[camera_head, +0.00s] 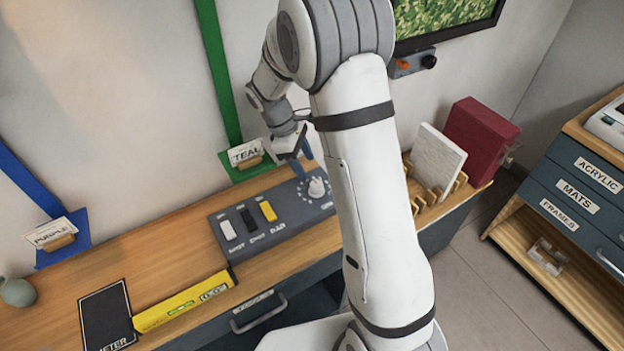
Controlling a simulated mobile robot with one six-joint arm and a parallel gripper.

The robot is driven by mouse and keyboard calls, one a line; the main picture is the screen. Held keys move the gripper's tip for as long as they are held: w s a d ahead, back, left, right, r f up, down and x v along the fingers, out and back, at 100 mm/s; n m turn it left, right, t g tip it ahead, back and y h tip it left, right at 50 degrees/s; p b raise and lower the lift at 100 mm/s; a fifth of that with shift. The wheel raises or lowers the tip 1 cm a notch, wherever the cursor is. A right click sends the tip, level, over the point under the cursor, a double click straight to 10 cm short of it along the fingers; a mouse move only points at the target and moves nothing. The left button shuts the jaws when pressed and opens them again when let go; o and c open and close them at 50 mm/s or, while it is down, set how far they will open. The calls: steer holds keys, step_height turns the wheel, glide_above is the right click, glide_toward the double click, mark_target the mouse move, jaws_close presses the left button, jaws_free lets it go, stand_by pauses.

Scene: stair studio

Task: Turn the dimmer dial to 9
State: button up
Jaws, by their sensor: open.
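The dimmer dial (317,187) is a pale knob at the right end of a grey control panel (267,241) on the wooden desk. Marks ring the dial, but the numbers are too small to read, so its setting cannot be told. The panel also carries white, black and yellow switches. My gripper (303,168) is open, just above and left of the dial near the panel's back edge. It looks empty; whether it touches the dial cannot be told. My arm hides part of the panel's right side.
A yellow level (183,300) and a dark meter mat (107,318) lie left on the desk. A rack with a white panel (437,160) and red book (481,137) stands right. A drawer cabinet (575,185) is far right.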

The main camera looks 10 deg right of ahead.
mark_target(315, 184)
steer(key=p+x, duration=0.1)
steer(key=x, duration=0.7)
steer(key=c, duration=0.9)
steer(key=shift+a, duration=0.2)
steer(key=shift+c, duration=0.3)
steer(key=shift+d, duration=0.1)
